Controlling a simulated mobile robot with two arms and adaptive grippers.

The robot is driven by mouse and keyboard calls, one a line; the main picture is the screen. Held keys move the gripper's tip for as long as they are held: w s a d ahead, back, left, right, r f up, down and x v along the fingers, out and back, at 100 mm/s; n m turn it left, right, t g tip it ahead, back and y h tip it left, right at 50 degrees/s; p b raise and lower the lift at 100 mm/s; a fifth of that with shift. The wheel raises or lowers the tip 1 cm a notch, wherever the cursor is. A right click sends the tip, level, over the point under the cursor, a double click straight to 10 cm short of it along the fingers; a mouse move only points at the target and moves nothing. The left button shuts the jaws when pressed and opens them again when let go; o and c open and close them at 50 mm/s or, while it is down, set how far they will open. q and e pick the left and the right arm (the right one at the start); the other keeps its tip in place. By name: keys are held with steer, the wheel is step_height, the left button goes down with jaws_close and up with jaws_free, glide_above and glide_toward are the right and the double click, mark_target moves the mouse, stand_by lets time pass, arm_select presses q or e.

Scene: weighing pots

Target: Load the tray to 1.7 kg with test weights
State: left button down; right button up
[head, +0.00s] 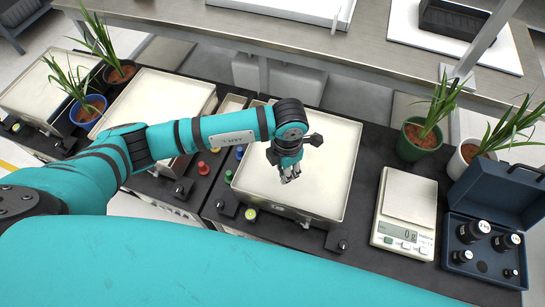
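A blue weight case (457,215) stands open at the right edge, its lid tilted back. Several black test weights of different sizes sit in it, among them a large one (473,231). A digital scale (407,204) is left of the case; its plate is empty and its display looks like 0 g. A pale tray (337,163) with a metal rim lies in the middle and looks empty. My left gripper (290,176) points down over this tray; its fingertips are too small to tell whether they are open. My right gripper is out of view.
Potted plants stand behind the scale (422,137) and at the far left (88,108). More pale trays (165,95) are on the left. Coloured knobs (203,168) sit left of the middle tray. A grey bench (330,38) runs along the back.

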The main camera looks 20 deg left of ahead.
arm_select(q)
glide_above(270, 167)
steer(key=shift+f+p, duration=0.25)
steer(key=shift+p, duration=0.05)
steer(key=shift+f, duration=1.9)
steer(key=c, duration=1)
jaws_free()
steer(key=shift+c, duration=0.2)
step_height(270, 167, up, 12)
steer(key=shift+r, duration=0.15)
steer(key=shift+d, duration=0.1)
